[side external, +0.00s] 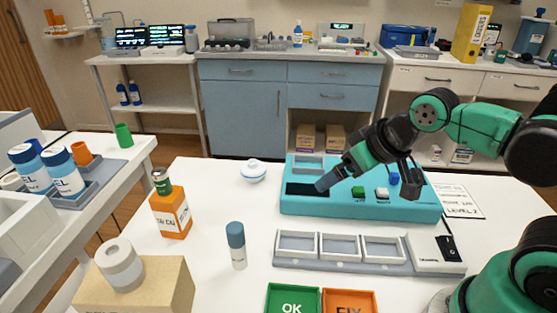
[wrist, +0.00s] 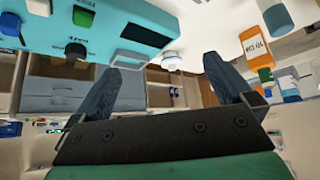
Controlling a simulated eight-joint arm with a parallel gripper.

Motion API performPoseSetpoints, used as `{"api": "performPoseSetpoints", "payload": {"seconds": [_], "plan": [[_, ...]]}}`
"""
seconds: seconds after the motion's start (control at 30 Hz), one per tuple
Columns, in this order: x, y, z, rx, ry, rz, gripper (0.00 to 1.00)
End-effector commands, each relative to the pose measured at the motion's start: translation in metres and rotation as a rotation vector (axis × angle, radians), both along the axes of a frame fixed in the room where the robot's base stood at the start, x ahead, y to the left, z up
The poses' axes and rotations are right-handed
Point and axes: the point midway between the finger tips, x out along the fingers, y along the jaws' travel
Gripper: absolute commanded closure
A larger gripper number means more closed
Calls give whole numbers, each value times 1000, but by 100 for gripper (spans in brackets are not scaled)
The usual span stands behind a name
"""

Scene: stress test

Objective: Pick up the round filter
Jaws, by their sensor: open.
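A small white round piece with a bluish rim, which looks like the round filter (side external: 253,171), lies on the white table left of the teal tray (side external: 310,207). In the wrist view the white round piece (wrist: 173,61) shows beyond and between my fingertips, apart from both. My gripper (side external: 326,182) is over the left part of the teal tray, to the right of the filter. In the wrist view my gripper (wrist: 163,66) has its two fingers wide apart with nothing between them.
An orange bottle (side external: 171,212) and a blue-capped vial (side external: 236,245) stand left and in front. A rack of three white trays (side external: 340,262) lies in front of the teal tray. Bare table surrounds the filter.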

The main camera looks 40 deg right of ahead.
Motion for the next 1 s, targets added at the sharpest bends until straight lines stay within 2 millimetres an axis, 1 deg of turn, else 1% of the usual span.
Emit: {"api": "performPoseSetpoints", "payload": {"seconds": [0.17, 0.27, 0.37, 0.47, 0.67, 0.8, 0.87, 1.0], "plan": [[3, 0, 1, -29, 2, 26, 0], [14, -2, 4, -125, 8, 109, 0], [34, -4, 6, -293, 22, 254, 0], [58, -6, 6, -497, 47, 428, 0], [108, -3, -5, -903, 122, 768, 0], [141, 4, -20, -1184, 200, 996, 0], [154, 9, -29, -1304, 240, 1092, 0], [179, 20, -53, -1581, 353, 1303, 0]]}}
